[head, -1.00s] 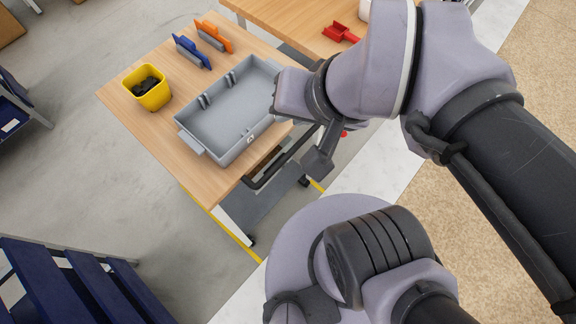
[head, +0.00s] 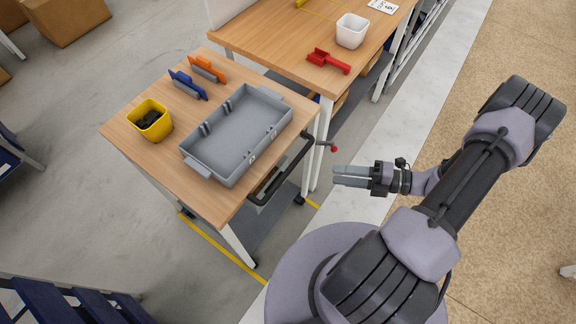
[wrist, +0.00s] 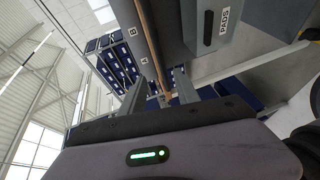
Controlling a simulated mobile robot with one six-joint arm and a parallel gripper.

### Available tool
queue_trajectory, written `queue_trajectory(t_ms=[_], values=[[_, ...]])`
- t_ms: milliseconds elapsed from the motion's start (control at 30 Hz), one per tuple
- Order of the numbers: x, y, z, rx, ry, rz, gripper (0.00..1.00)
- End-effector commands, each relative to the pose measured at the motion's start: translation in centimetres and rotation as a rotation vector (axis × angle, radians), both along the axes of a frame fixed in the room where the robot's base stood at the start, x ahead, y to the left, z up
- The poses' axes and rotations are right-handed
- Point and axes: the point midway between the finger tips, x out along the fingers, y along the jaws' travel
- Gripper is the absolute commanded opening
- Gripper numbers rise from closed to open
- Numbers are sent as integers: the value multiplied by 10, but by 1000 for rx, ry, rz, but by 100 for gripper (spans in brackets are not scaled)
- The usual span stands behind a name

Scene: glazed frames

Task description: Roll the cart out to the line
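The cart (head: 150,108) has a wooden top, pale legs and a lower shelf, and stands beside a longer workbench. Its black handle (head: 283,172) runs along the near right edge. A grey tray (head: 197,165), a yellow bin (head: 164,128) with dark pieces, and blue (head: 188,85) and orange (head: 207,69) handled tools rest on top. A yellow floor line (head: 222,248) passes under the cart. My gripper (head: 335,175) is to the right of the handle, apart from it, fingers pointing left. The wrist view shows a gap between its fingers (wrist: 160,90), with nothing held.
A red-knobbed lever (head: 334,149) sticks out near the handle. Blue shelving (head: 75,300) stands at lower left.

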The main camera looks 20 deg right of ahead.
Motion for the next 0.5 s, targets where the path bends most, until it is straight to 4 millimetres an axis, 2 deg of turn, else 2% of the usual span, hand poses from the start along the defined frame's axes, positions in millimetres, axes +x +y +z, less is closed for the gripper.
queue_trajectory(t_ms=[300,500], values=[[46,81,-20,-2,1,11,38],[68,117,-26,-4,-2,9,38]])
